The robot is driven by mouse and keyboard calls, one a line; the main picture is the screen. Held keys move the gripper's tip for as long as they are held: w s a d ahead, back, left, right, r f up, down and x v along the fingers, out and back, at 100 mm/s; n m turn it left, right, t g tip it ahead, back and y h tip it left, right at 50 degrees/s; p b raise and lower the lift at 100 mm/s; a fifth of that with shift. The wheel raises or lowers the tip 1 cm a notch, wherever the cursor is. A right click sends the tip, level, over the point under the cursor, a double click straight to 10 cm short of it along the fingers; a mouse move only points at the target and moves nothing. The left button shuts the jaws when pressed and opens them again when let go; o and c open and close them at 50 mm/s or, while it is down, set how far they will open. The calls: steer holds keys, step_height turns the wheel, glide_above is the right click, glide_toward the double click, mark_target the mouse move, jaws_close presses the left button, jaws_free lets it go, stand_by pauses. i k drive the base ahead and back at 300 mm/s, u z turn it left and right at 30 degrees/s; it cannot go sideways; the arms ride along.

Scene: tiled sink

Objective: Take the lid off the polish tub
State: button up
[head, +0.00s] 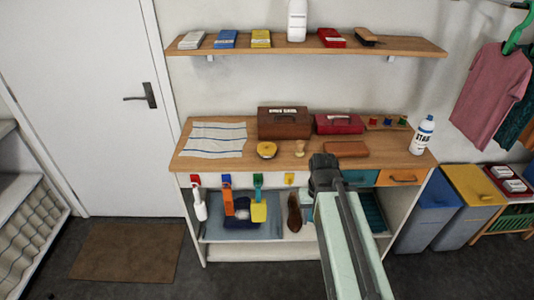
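A small round yellow tub (267,149), which looks like the polish tub, sits on the wooden worktop (220,164) left of centre. It is too small to tell its lid from its body. My gripper (322,158) is at the worktop's front edge, to the right of the tub and apart from it. The gripper is dark and seen from behind, so its fingers cannot be made out.
A small cream knobbed object (299,148) stands between tub and gripper. A brown box (284,122) and red box (339,123) stand behind. A brown block (346,149) lies right of the gripper, a striped cloth (215,139) left. A white bottle (422,135) stands far right.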

mark_target(266, 149)
steer(key=k, duration=1.2)
steer(key=u, duration=0.3)
steer(key=i, duration=1)
steer(key=u, duration=0.9)
steer(key=i, duration=1.6)
